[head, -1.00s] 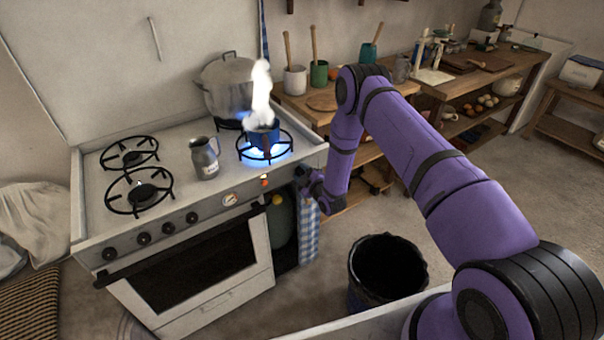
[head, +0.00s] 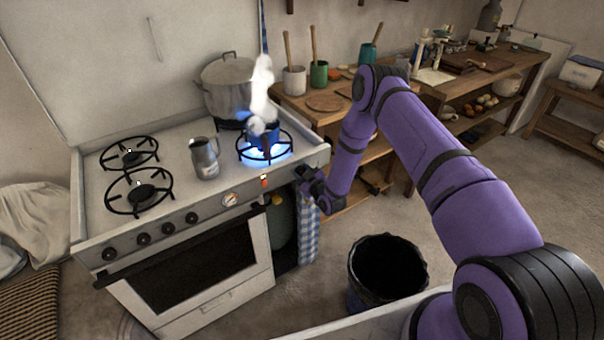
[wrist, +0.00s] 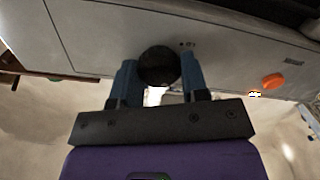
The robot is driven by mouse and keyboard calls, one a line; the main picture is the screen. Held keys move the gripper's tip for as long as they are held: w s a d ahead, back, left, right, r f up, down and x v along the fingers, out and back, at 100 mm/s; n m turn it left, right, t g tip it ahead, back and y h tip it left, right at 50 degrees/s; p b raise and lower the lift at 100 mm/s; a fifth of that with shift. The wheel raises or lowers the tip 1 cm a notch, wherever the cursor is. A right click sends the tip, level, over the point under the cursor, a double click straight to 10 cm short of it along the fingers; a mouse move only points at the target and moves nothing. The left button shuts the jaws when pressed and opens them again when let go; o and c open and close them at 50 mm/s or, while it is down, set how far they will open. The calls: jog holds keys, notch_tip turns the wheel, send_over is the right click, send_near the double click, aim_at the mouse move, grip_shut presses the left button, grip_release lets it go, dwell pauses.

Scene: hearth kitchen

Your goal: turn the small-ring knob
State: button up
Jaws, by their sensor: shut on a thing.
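A black round knob (wrist: 159,67) sits between the two blue fingers of my gripper (wrist: 160,60) in the wrist view, at the stove's pale front panel. My gripper is shut on it. In the head view my gripper (head: 305,181) is at the right end of the stove front, and it hides the knob there. The front-right burner (head: 265,148) has a blue flame under a small blue pot (head: 264,134), with white steam above. I cannot tell from a label which ring the held knob serves.
The stove (head: 170,235) has more black knobs (head: 143,239) to the left. An orange-red button (wrist: 272,81) is on the panel. A checked towel (head: 308,232) hangs below; a black bin (head: 386,270) stands near.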

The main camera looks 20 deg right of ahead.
jog(key=m, duration=0.3)
jog(key=shift+d+m, duration=0.1)
jog(key=shift+m, duration=2)
jog(key=o, duration=0.9)
jog(key=shift+o, duration=0.2)
jog(key=v, duration=1)
jog(key=shift+s, duration=0.4)
jog(key=shift+d, duration=0.1)
